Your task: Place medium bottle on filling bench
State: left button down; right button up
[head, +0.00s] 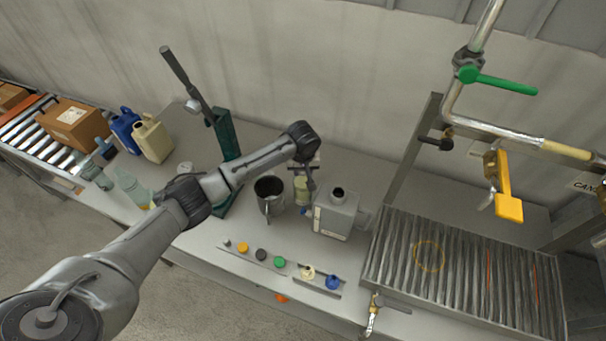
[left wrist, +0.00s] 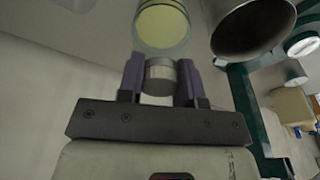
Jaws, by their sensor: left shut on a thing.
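My left gripper (head: 309,172) reaches over the grey bench (head: 215,240) from the left. It is shut on the silver cap of a bottle (head: 301,190) with pale yellow contents. In the left wrist view the purple fingers (left wrist: 160,82) close on both sides of the cap, and the yellowish bottle (left wrist: 163,25) shows beyond it. The bottle is between a metal mug and a grey canister. I cannot tell whether its base touches the bench. Two other clear bottles stand at the bench's left, one of them (head: 131,188) with some yellow liquid. My right gripper is not in view.
The metal mug (head: 268,188) and grey canister (head: 336,214) stand close by. A row of coloured caps (head: 279,262) lies in front. A green lever press (head: 226,138) stands behind-left.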

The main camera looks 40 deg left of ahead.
pick_arm(q)
jog(key=shift+f, duration=1.4)
jog(key=c, duration=0.8)
grip_release()
jog(key=shift+f, duration=0.1)
jog(key=r, duration=0.4)
jog(key=s+r, duration=0.1)
jog(key=r, duration=0.3)
jog(key=d+r, duration=0.1)
jog(key=r, duration=0.3)
jog(key=shift+s+d+r, duration=0.1)
jog(key=shift+s, duration=0.05)
